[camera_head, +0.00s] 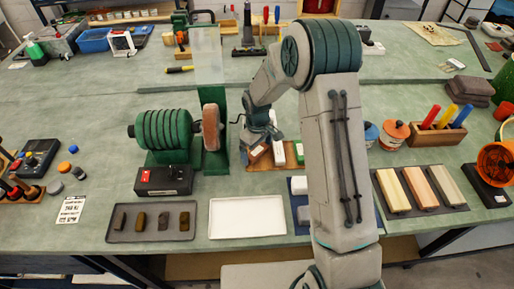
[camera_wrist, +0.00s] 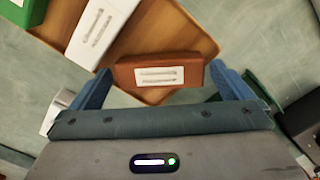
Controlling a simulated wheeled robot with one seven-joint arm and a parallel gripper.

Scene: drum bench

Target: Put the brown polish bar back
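The brown polish bar (camera_wrist: 160,73) lies crosswise between the two blue fingertips of my gripper (camera_wrist: 160,80) in the wrist view, its pale label facing the camera. A green bar (camera_wrist: 22,10) is at the upper left. In the head view the brown bar (camera_head: 257,153) shows just below my gripper, left of the white bar (camera_head: 279,153).
The green buffing machine (camera_head: 175,130) with its wheel stands left of the tray. An empty white tray (camera_head: 247,216) and a dark tray of several small blocks (camera_head: 152,236) lie in front. Jars (camera_head: 394,134) and long bars (camera_head: 420,188) are to the right.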

